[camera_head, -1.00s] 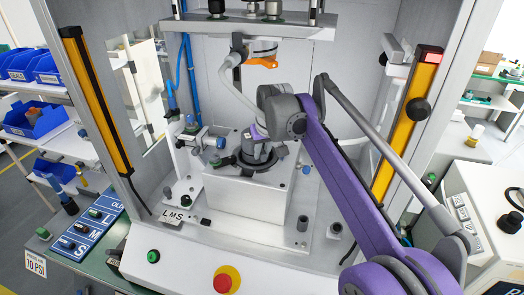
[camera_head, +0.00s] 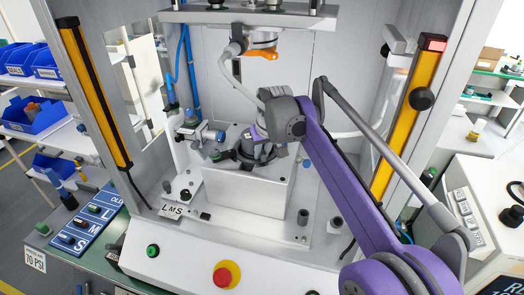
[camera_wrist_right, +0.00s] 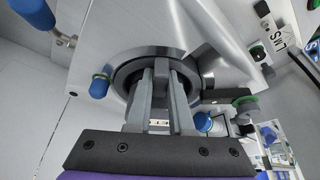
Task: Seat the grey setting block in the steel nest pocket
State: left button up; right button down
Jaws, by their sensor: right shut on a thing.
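The steel nest (camera_head: 243,157) shows as a dark round ring on top of the light metal block in the press; its ring also shows in the right wrist view (camera_wrist_right: 126,75). My right gripper (camera_head: 257,146) points down into the ring from above. In the right wrist view its fingers (camera_wrist_right: 161,80) are shut on the grey setting block (camera_wrist_right: 161,67), which shows only as a small grey patch between the fingertips. The fingers hide most of the block and the pocket, so I cannot tell how deep the block sits. My left gripper is not in view.
The press head with an orange part (camera_head: 262,54) hangs above the nest. Yellow light-curtain posts (camera_head: 93,92) flank the opening. A blue-knobbed clamp (camera_head: 214,135) stands left of the nest. A red stop button (camera_head: 222,275) sits on the front panel.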

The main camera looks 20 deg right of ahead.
jog(key=shift+f, duration=0.15)
jog(key=c, duration=0.7)
grip_release()
jog(key=v, duration=1)
jog(key=shift+s+r+p, duration=0.15)
jog(key=shift+r+p, duration=0.25)
